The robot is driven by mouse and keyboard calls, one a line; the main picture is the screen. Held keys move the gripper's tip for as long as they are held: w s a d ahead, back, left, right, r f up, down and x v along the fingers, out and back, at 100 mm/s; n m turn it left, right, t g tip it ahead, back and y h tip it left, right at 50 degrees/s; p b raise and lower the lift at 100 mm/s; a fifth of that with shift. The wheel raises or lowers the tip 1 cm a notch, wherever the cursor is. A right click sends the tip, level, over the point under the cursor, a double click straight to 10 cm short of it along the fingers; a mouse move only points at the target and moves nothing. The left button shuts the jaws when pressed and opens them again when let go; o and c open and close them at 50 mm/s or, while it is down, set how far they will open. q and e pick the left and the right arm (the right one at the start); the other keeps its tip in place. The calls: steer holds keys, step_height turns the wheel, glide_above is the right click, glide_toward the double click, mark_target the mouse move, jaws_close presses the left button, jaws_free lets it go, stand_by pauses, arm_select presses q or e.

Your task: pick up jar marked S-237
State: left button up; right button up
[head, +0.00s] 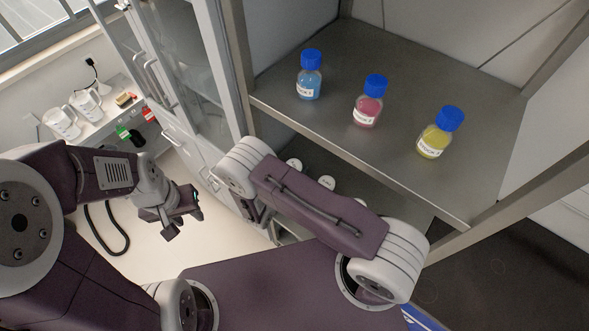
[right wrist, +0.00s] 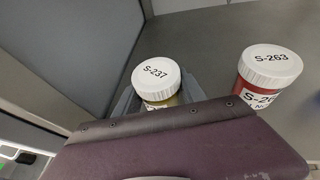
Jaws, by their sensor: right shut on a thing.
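The jar marked S-237 (right wrist: 156,82) has a white ribbed lid and yellowish contents in the right wrist view. My right gripper (right wrist: 157,100) is shut around it, with grey fingers on both sides. My purple wrist cover hides the jar's lower part, so I cannot tell whether its base touches the shelf. In the head view my right arm hides that gripper beside the lower shelf. My left gripper (head: 183,217) is open and empty, over the floor away from the shelves.
A red jar marked S-263 (right wrist: 268,82) stands close right of S-237. White lids (head: 326,183) show on the lower shelf. The upper shelf (head: 400,85) overhangs it, bearing blue (head: 309,82), pink (head: 368,108) and yellow (head: 434,141) bottles. A glass-door cabinet (head: 180,70) stands left.

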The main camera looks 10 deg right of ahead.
mark_target(297, 164)
steer(key=r, duration=0.2)
steer(key=r+b, duration=0.1)
steer(key=r, duration=0.1)
steer(key=shift+s+d, duration=0.15)
steer(key=shift+d, duration=0.15)
steer(key=s+d+r, duration=0.5)
steer(key=d+r, duration=0.1)
steer(key=d, duration=0.3)
steer(key=shift+d+r+b, duration=0.3)
steer(key=shift+d+b, duration=0.05)
steer(key=shift+b, duration=0.05)
